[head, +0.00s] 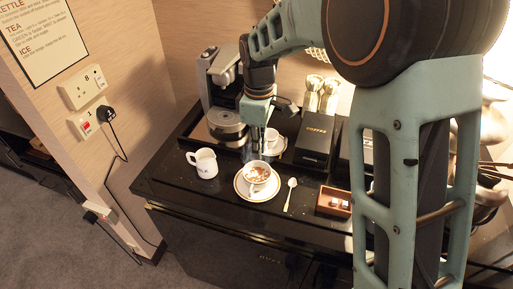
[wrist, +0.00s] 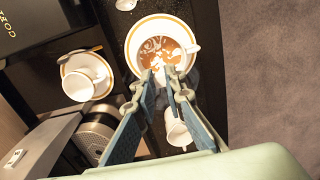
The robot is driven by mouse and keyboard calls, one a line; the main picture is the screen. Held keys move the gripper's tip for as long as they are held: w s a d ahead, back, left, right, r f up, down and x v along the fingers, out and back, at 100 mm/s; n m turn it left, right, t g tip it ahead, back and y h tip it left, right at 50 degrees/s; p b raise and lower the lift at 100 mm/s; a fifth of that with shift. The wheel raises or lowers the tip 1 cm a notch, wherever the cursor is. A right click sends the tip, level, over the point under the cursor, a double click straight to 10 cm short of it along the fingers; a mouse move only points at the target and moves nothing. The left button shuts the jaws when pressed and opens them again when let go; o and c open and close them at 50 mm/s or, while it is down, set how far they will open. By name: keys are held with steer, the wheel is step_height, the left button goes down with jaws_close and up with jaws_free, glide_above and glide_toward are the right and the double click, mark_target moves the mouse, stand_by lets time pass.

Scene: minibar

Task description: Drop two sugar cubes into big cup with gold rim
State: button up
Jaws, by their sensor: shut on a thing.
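The big cup with gold rim (head: 258,172) stands on its gold-edged saucer (head: 243,190) near the counter's front. It holds brown coffee with white foam, and also shows in the wrist view (wrist: 140,38). My gripper (wrist: 164,76) points down above this cup, and its fingertips (head: 262,150) are near the cup's back side in the head view. It is shut on a small white thing between the tips, seemingly a sugar cube, mostly hidden by the fingers. A brown box (head: 333,212) to the right of the cup holds small white pieces that look like sugar cubes.
A white jug (head: 204,164) stands left of the cup and a spoon (head: 290,194) lies right of it. Behind are a smaller cup on a saucer (wrist: 81,78), a black coffee box (head: 318,140) and a coffee machine (head: 224,105). The counter's front edge is close.

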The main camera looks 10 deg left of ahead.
steer(key=shift+f+b, duration=1.9)
steer(key=shift+f, duration=0.95)
steer(key=o, duration=0.7)
steer(key=shift+o, duration=0.2)
steer(key=shift+r, duration=0.1)
